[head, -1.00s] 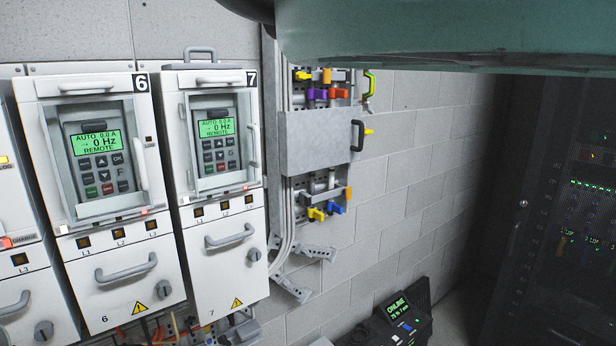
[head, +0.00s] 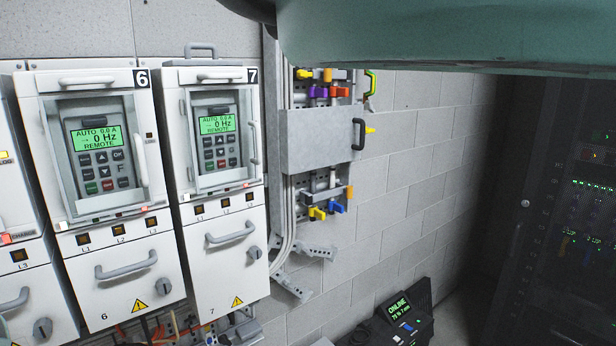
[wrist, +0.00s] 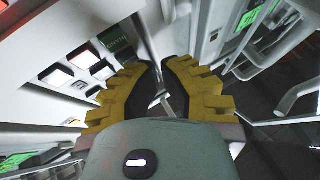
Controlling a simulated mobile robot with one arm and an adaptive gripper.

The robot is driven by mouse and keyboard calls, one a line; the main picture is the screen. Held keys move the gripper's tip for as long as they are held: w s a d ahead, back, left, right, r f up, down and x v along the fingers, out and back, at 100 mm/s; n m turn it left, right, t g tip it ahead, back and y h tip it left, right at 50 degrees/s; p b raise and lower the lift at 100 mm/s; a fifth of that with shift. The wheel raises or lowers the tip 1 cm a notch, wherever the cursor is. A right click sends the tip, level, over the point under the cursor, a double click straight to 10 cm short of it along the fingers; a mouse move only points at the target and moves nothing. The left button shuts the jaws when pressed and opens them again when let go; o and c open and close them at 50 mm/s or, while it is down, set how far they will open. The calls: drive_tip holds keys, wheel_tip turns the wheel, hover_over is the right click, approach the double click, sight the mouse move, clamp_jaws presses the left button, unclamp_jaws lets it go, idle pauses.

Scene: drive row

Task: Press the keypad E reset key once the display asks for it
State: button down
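Keypad E cannot be made out in the head view; the unit at the left edge (head: 28,262) is cut off and its keypad is out of frame. My gripper (wrist: 158,63) shows in the wrist view. Its yellow fingers have a narrow gap between their tips, and no object is clearly held.
Cabinet 6 has a side handle (head: 140,163) and a lower handle (head: 127,265). Cabinet 7 has a lower handle (head: 231,232). A grey box (head: 319,140) is on the wall. A dark rack (head: 555,200) stands right. In the wrist view, a pale handle (wrist: 297,97) is at the right.

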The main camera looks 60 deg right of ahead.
drive_tip(key=shift+w+d+f+b, duration=0.1)
drive_tip(key=shift+w+d+b, duration=0.05)
drive_tip(key=shift+w+b, duration=0.2)
idle(0.3)
drive_tip(key=shift+s, duration=0.15)
drive_tip(key=shift+s+a, duration=0.3)
drive_tip(key=shift+s, duration=0.3)
drive_tip(key=shift+s+a+p, duration=0.1)
drive_tip(key=shift+s+p, duration=0.05)
drive_tip(key=shift+p, duration=0.15)
drive_tip(key=s, duration=0.2)
drive_tip(key=s+a+p, duration=0.1)
drive_tip(key=s, duration=0.1)
drive_tip(key=shift+s+a, duration=0.2)
drive_tip(key=shift+s, duration=0.05)
idle(0.3)
